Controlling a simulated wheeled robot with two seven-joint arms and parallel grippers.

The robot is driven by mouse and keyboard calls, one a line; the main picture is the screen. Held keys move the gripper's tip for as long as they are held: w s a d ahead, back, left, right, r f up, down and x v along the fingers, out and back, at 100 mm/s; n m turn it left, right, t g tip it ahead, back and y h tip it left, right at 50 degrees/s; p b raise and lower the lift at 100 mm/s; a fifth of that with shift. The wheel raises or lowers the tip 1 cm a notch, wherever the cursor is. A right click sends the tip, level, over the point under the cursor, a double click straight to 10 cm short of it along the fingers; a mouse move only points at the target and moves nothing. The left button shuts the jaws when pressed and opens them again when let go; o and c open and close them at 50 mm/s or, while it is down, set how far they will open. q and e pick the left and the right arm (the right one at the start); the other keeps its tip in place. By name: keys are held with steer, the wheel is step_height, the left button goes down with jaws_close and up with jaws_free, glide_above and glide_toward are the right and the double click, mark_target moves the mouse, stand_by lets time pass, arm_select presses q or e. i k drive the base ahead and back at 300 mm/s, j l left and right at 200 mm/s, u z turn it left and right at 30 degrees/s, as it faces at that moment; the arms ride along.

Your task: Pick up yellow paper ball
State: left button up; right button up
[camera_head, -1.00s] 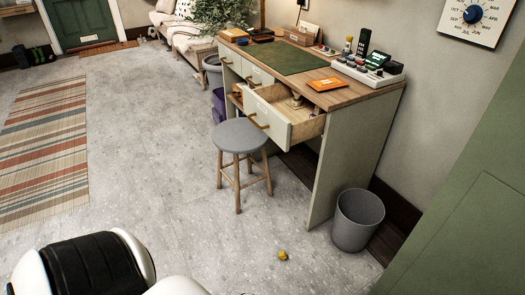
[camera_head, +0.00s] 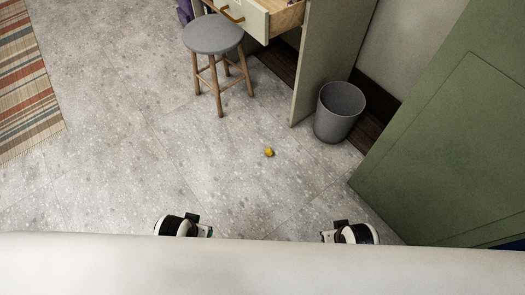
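The yellow paper ball (camera_head: 269,152) is small and lies alone on the grey speckled floor, near the middle of the head view. It sits to the left of and nearer than the grey waste bin. Parts of my two arms show at the bottom of the view, one on each side, behind the edge of my pale body. Both are well short of the ball and do not touch it. Their fingertips cannot be made out, so I see no clear gripper on either side.
A grey waste bin (camera_head: 340,111) stands beside the desk's side panel (camera_head: 333,57). A green panel (camera_head: 450,140) closes off the right. A striped rug (camera_head: 25,85) lies far left. The floor around the ball is clear.

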mark_target(268, 152)
steer(key=i+j+z, duration=0.2)
steer(key=i+j, duration=0.2)
steer(key=i+j+z, duration=0.15)
steer(key=i+j, duration=0.2)
steer(key=j, duration=0.25)
